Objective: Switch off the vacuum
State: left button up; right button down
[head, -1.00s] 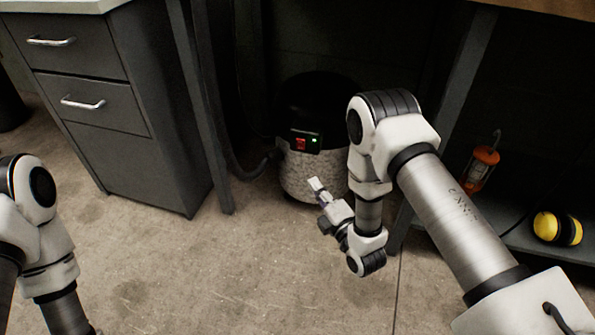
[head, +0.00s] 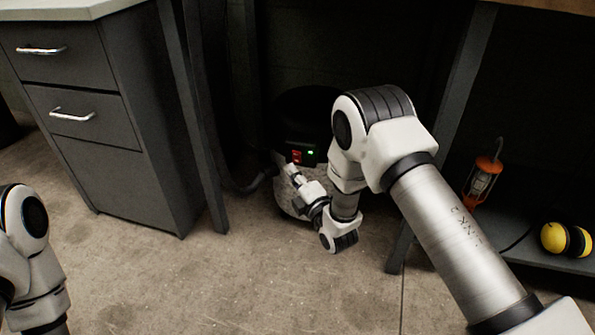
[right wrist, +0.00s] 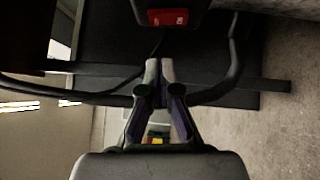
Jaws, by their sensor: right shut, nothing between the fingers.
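The vacuum (head: 305,108) is a drum with a black top and a pale lower body, standing on the floor under the bench. In the right wrist view, the red switch (right wrist: 168,17) shows at the top, beyond the shut fingertips (right wrist: 158,64), with a gap in the picture. My right arm hides part of the vacuum's right side. Only my left arm shows, not its gripper.
A grey drawer cabinet (head: 75,150) stands at left, with a bench leg (head: 203,140) beside it. A dark hose (head: 245,187) runs left of the vacuum. An orange lamp (head: 482,183) and yellow ear defenders (head: 565,239) sit on a low shelf at right. The front floor is clear.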

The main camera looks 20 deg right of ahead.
aim_at(297, 157)
jog(key=w+d, duration=0.1)
jog(key=w+d+b, duration=0.1)
jog(key=w, duration=0.1)
jog(key=shift+d+r, duration=0.15)
jog(key=shift+r, duration=0.05)
pick_arm(q)
notch_tip(297, 157, down, 2)
jog(key=shift+w+f, duration=0.1)
jog(key=shift+w, duration=0.05)
